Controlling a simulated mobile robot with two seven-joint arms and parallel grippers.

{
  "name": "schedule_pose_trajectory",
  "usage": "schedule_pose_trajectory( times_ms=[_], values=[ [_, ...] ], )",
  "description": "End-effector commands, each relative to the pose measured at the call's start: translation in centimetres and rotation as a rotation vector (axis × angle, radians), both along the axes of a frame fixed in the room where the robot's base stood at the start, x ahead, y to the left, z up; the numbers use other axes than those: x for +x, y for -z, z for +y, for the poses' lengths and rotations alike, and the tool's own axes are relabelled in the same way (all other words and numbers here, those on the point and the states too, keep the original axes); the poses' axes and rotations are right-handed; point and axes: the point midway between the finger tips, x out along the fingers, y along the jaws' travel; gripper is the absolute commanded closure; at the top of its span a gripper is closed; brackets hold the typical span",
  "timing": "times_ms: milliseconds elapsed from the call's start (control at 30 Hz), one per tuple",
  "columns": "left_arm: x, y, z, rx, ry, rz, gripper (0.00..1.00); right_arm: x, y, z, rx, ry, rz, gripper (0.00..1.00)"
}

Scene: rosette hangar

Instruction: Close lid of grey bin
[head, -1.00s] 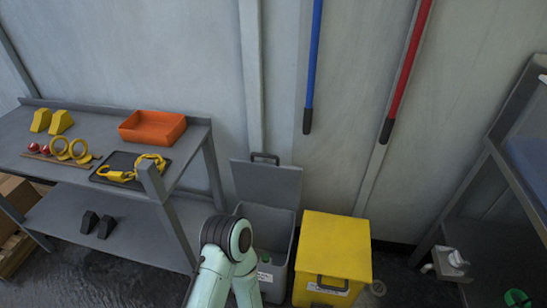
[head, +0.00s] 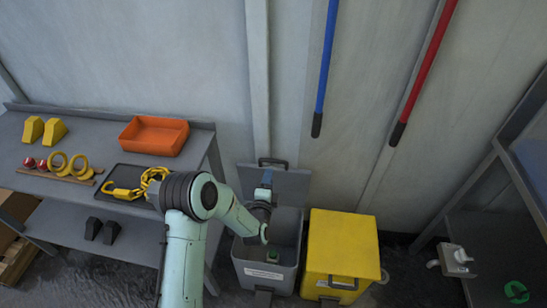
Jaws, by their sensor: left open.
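The grey bin (head: 268,274) stands on the floor in the lower middle, with a white label on its front. Its lid (head: 291,186) is raised and stands upright at the back, with a dark handle (head: 272,161) on its top edge. My left arm reaches in from the lower left over the bin opening. My left gripper (head: 265,181) is open in front of the lid, pointing up toward its handle. Whether it touches the lid I cannot tell. The arm and wrist hide part of the opening and lid. My right gripper is out of view.
A yellow bin (head: 341,246) with its lid down stands close to the right of the grey one. A grey workbench (head: 75,197) at the left holds an orange tray (head: 153,136) and a yellow chain (head: 137,186). A shelf (head: 497,222) stands at the right.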

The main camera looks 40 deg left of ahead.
Motion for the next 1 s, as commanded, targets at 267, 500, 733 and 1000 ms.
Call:
schedule_pose_trajectory(
  times_ms=[267,500,733,1000],
  values=[
    [4.7,0.7,2.7,-0.003,-0.002,0.000,0.58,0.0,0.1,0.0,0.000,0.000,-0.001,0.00],
    [8.3,1.1,4.7,-0.004,-0.001,0.001,0.58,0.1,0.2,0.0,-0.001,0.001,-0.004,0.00],
    [10.0,1.3,5.5,-0.004,0.001,0.002,0.58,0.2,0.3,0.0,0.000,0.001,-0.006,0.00],
    [10.3,1.2,5.7,-0.004,0.001,0.002,0.58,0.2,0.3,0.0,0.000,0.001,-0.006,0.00]
  ],
)
